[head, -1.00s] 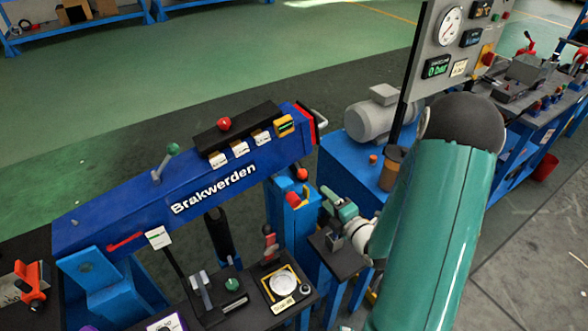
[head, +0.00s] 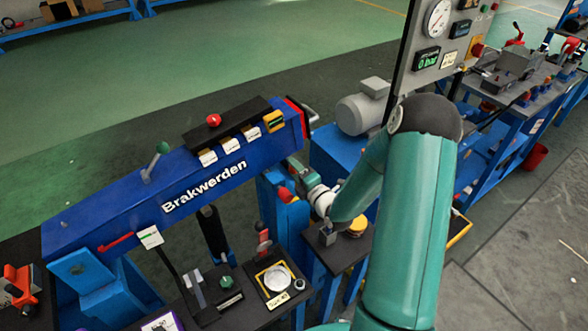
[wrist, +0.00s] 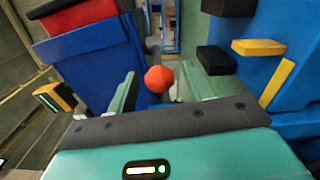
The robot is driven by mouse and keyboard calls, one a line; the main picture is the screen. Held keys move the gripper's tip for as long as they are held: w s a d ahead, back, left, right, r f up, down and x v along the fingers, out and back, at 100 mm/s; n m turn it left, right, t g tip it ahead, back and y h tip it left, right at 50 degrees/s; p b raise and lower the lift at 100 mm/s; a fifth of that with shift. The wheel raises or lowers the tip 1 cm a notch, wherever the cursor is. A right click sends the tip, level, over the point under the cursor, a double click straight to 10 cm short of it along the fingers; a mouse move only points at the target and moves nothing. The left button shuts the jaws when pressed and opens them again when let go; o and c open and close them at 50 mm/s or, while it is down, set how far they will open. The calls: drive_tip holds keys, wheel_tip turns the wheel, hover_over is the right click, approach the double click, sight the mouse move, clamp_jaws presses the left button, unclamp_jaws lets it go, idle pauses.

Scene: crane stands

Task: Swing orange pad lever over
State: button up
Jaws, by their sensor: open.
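An orange-red ball knob (wrist: 159,79), which I take for the end of the orange pad lever, shows in the wrist view. It sits between the two green fingers of my gripper (wrist: 160,69), which are open with a gap on each side of it. I cannot tell whether it lies fully inside the jaws or a little beyond them. In the head view my gripper (head: 297,167) is by the right end of the blue Brakwerden beam (head: 215,172), above the blue post (head: 290,222). The knob is hidden there.
A red-orange piece (head: 286,194) sits on the post just below my gripper. A grey motor (head: 360,112) and a gauge panel (head: 448,45) stand to the right. A black stand (head: 338,252) is below my wrist. In the wrist view, blue structures flank the fingers closely.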

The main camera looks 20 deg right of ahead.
drive_tip(key=shift+w, duration=0.55)
drive_tip(key=shift+c, duration=0.4)
clamp_jaws()
drive_tip(key=shift+w+d+r+n+g+y, duration=0.15)
drive_tip(key=shift+d+n+y, duration=0.2)
drive_tip(key=shift+y, duration=0.2)
drive_tip(key=shift+d+n+g+y, duration=0.2)
drive_tip(key=shift+n+y, duration=0.15)
drive_tip(key=shift+y, duration=0.2)
drive_tip(key=d, duration=0.2)
drive_tip(key=w+d+t, duration=0.1)
drive_tip(key=shift+r+y, duration=0.25)
drive_tip(key=shift+y, duration=0.05)
drive_tip(key=shift+o, duration=0.4)
unclamp_jaws()
drive_tip(key=shift+a, duration=0.1)
